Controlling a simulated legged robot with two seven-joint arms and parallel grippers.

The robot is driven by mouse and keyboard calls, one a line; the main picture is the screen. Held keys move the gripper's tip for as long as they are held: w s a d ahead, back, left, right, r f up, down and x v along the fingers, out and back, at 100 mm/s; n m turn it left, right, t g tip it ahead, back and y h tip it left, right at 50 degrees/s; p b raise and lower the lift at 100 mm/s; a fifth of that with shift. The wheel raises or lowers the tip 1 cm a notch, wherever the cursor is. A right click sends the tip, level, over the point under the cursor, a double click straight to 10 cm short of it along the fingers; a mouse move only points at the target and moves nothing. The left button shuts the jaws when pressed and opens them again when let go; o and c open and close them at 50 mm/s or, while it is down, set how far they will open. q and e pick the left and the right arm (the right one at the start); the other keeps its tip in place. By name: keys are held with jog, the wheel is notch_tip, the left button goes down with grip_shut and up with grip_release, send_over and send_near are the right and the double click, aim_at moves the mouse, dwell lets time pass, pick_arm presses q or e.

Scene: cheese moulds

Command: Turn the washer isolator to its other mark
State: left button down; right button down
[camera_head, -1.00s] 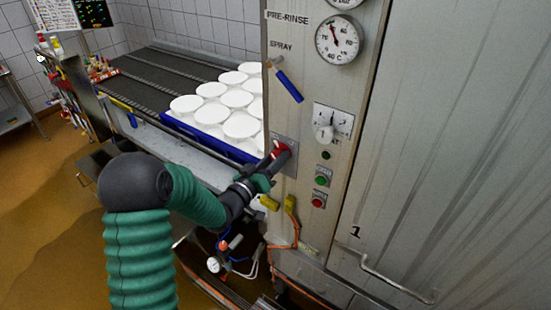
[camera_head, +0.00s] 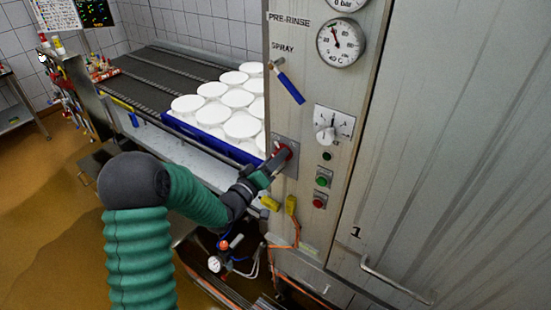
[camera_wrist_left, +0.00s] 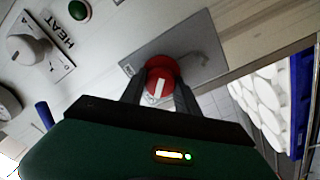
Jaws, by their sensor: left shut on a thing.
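The washer isolator is a red rotary knob (camera_wrist_left: 161,82) with a white bar, on a grey plate (camera_wrist_left: 196,50) on the washer's steel front panel. In the head view the red knob (camera_head: 284,151) is partly hidden by my gripper. My left gripper (camera_wrist_left: 160,90) is shut on the knob, one dark finger on each side of it. It also shows in the head view (camera_head: 277,160), reaching the panel from the left. The plate's marks are too blurred to read. My right gripper is in neither view.
A blue-handled lever (camera_head: 290,86), a gauge (camera_head: 340,41), a white selector (camera_head: 326,134), a green button (camera_head: 322,181) and a red button (camera_head: 318,201) share the panel. A blue crate (camera_head: 215,139) of white moulds stands on the conveyor to the left. Yellow connectors (camera_head: 291,205) hang below.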

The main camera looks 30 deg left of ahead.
pick_arm(q)
jog(key=c, duration=1)
grip_release()
jog(key=shift+r, duration=0.2)
jog(key=shift+c, duration=0.2)
jog(key=shift+o, duration=0.7)
jog(key=shift+d, duration=0.1)
jog(key=shift+f, duration=0.2)
jog(key=shift+w, duration=0.15)
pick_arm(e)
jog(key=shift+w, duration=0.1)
pick_arm(q)
jog(key=shift+f, duration=0.2)
jog(key=s+a+p, duration=0.1)
jog(key=s+p, duration=0.1)
jog(key=s, duration=0.6)
jog(key=s+a+f+p, duration=0.1)
jog(key=s+p, duration=0.2)
jog(key=s, duration=0.5)
jog(key=shift+s+a, duration=0.2)
jog(key=shift+a, duration=0.1)
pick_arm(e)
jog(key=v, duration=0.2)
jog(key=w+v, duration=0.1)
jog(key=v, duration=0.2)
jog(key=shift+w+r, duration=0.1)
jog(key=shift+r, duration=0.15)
